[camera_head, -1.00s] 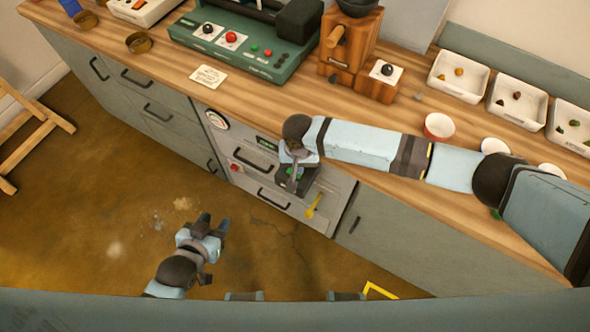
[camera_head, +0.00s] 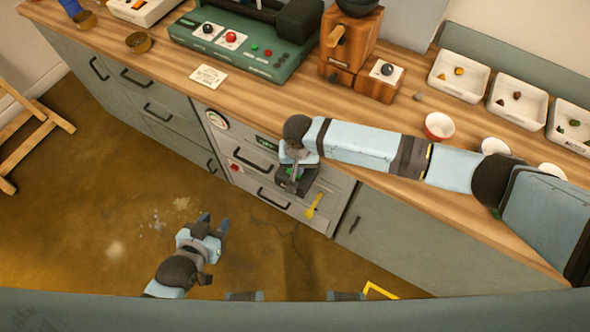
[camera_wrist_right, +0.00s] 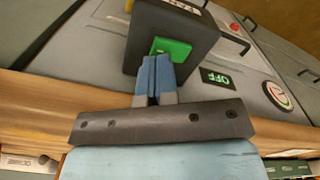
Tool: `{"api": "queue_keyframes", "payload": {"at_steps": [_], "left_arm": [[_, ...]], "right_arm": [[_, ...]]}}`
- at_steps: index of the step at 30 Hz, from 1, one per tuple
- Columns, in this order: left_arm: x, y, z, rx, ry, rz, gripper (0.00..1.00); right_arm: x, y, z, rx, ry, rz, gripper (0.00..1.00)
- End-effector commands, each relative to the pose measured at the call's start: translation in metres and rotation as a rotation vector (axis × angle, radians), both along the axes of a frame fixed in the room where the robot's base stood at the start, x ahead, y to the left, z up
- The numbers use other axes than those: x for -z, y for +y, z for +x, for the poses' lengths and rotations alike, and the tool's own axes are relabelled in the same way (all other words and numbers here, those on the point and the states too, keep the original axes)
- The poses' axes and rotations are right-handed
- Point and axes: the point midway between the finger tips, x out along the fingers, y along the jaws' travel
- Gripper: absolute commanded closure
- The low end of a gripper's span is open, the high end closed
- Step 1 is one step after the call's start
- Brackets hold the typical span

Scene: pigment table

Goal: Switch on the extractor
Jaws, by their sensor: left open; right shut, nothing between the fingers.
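The extractor's grey front panel (camera_head: 245,185) is set in the cabinet below the worktop. A black switch box (camera_wrist_right: 187,30) with a green button (camera_wrist_right: 172,47) sticks out from it. The right wrist view also shows a sign reading OFF (camera_wrist_right: 216,78) and a round gauge (camera_wrist_right: 279,95). My right gripper (camera_wrist_right: 156,62) is shut and empty, with its fingertips at the lower edge of the green button. They overlap it in the picture; I cannot tell whether they press it. My left gripper (camera_head: 214,223) is open and empty, above the floor left of the panel.
A red knob (camera_head: 234,167) and a yellow lever (camera_head: 313,206) are also on the panel front. The worktop (camera_head: 150,65) above holds a green machine (camera_head: 245,45), a wooden grinder (camera_head: 350,42) and white trays (camera_head: 458,72). My right arm reaches across its front edge.

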Motion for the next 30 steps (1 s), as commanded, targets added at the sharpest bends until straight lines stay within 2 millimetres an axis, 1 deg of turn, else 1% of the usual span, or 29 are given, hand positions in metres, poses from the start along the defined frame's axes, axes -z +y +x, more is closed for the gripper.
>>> {"api": "queue_keyframes", "payload": {"at_steps": [30], "left_arm": [[0.005, 0.0, 0.0, -0.001, -0.001, 0.0, 0.57]], "right_arm": [[0.016, 0.0, 0.0, 0.0, 0.0, 0.0, 1.0]]}}
